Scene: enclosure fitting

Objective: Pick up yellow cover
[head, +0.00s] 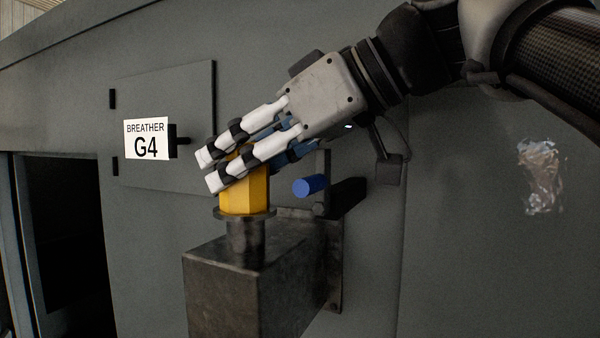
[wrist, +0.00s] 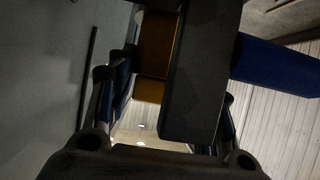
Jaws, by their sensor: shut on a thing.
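The yellow cover (head: 245,193) is a faceted cap that sits upright on a round flange and short neck (head: 245,240) on top of a dark metal box (head: 225,295). My gripper (head: 216,170) comes in from the upper right and is shut on the cover, with its white fingers across the upper part. The fingers hide part of the cover's top. In the wrist view the cover (wrist: 152,60) shows as a dim orange-brown shape between the fingers, partly behind a dark block. I see no clear gap between the cover and the flange.
A grey wall panel with a small door (head: 165,90) stands behind. A blue cylinder (head: 310,186) sits close right of the cover. A dark opening (head: 65,245) is at far left.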

